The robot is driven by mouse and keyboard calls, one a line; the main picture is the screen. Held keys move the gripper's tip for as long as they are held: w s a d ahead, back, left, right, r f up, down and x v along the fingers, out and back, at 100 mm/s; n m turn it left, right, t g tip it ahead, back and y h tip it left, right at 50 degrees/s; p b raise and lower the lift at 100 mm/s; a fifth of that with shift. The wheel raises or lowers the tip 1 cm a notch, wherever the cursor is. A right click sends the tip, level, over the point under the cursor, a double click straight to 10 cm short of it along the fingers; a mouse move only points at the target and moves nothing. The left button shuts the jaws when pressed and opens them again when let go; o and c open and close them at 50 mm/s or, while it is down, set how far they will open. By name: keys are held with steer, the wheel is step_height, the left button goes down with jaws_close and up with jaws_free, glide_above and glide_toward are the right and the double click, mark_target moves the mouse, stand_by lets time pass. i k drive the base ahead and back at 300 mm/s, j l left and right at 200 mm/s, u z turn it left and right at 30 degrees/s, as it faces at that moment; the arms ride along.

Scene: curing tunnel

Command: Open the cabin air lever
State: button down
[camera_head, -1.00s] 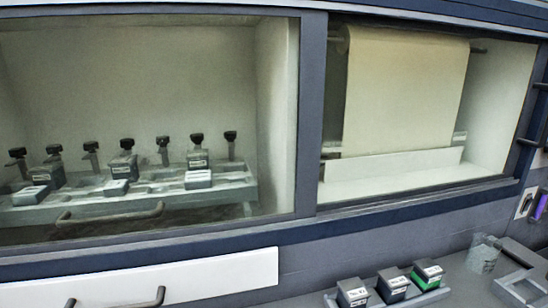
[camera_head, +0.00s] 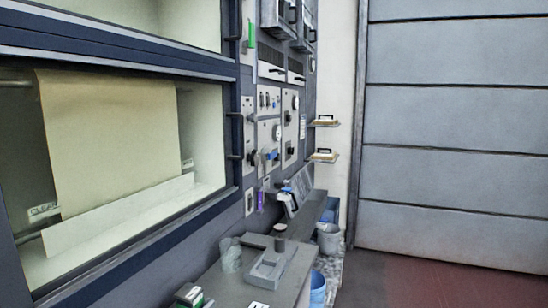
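No lever can be picked out for certain as the cabin air lever, as labels are too small to read. A control panel (camera_head: 269,133) on the wall right of the window carries several small knobs, dials and switches. A blue handle-like part (camera_head: 272,156) sits beside a dark round knob (camera_head: 253,157) on it. A purple part (camera_head: 260,198) shows lower down and a green strip (camera_head: 251,35) higher up. My gripper is not in view.
A grey counter (camera_head: 225,283) runs below the panel, bearing a clear beaker (camera_head: 231,255) and a grey fixture (camera_head: 270,265). A blue bucket (camera_head: 317,290) and a white bucket (camera_head: 329,238) stand beyond. A panelled grey door (camera_head: 455,120) is right; reddish floor (camera_head: 420,280) before it looks clear.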

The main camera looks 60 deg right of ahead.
mark_target(269, 156)
steer(key=i+l+z, duration=0.1)
steer(key=z, duration=0.3)
steer(key=i+l+z, duration=0.1)
steer(key=z, duration=0.3)
steer(key=l, duration=0.1)
